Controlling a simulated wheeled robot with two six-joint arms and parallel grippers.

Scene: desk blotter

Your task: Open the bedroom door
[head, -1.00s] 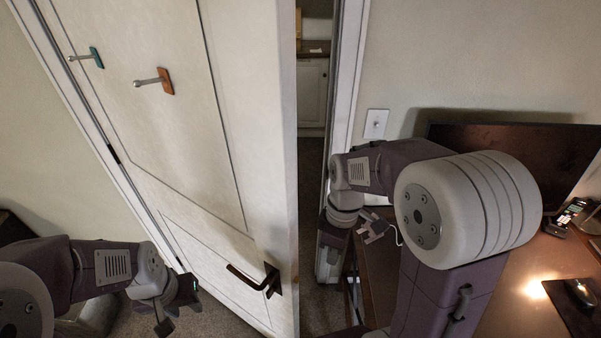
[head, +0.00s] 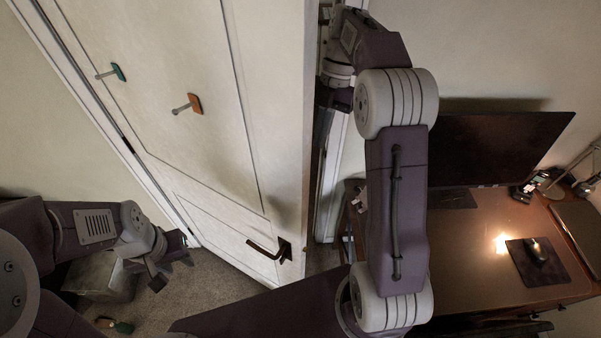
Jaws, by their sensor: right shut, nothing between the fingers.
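The white bedroom door (head: 190,60) stands ajar, its free edge facing me and a gap showing between that edge and the door frame (head: 339,140). A dark lever handle (head: 268,248) is on its near face. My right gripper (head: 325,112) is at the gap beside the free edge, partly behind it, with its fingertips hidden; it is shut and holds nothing. Whether it touches the door, I cannot tell. My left gripper (head: 170,270) is open and empty, low on the left, apart from the door and left of the handle.
Two hooks, teal (head: 117,72) and orange (head: 194,103), stick out from the door. A wooden desk (head: 470,245) with a monitor (head: 490,148) and a mouse pad (head: 540,268) stands at right. Carpet (head: 215,285) lies before the door.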

